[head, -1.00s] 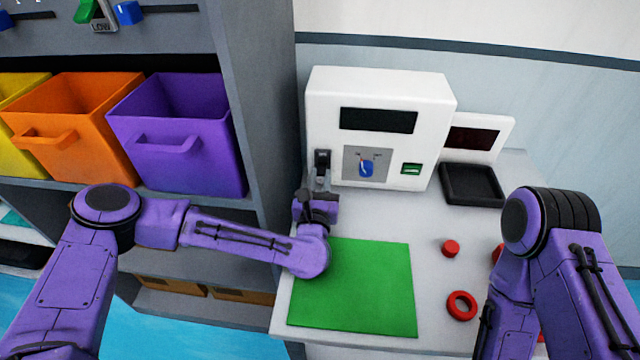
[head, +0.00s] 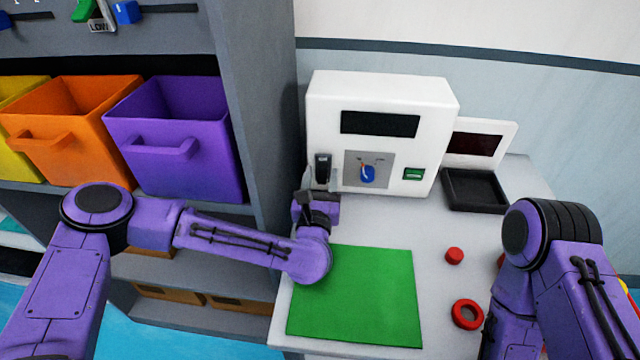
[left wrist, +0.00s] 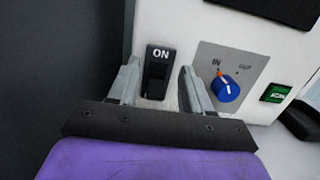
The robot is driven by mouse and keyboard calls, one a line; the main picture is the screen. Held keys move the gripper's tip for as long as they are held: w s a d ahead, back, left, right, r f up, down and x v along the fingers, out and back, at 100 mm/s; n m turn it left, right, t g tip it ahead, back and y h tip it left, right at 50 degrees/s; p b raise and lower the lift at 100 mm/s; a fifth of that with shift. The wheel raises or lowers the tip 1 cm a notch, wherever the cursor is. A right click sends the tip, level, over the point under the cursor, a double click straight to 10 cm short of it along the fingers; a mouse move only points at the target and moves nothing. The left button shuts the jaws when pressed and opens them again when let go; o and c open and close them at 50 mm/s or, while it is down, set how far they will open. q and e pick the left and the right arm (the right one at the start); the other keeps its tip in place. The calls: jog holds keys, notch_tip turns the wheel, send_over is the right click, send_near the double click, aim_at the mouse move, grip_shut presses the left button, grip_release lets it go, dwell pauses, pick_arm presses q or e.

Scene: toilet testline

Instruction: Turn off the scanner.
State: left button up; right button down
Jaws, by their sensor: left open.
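The scanner (head: 425,100) is a white box with a dark display, standing at the back of the table. Its black rocker switch (left wrist: 158,70) shows the word ON in the left wrist view; it is also in the head view (head: 322,166), at the scanner's lower left. My left gripper (left wrist: 158,85) is open, its two fingers on either side of the switch and apart from it as far as I can tell. In the head view the left gripper (head: 320,184) is in front of the switch. My right arm is at the right edge; its gripper is out of view.
A blue knob (left wrist: 225,88) and a green button (left wrist: 274,93) sit right of the switch. A black tray (head: 474,190), a green mat (head: 355,295) and red parts (head: 467,314) are on the table. A grey shelf (head: 262,120) stands close on the left.

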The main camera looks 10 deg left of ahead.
pick_arm(q)
jog(key=s+d+r, duration=0.1)
jog(key=s+r, duration=0.9)
jog(key=s, duration=0.4)
jog(key=shift+d+r, duration=0.2)
jog(key=shift+r, duration=0.15)
pick_arm(e)
jog(key=shift+r, duration=0.4)
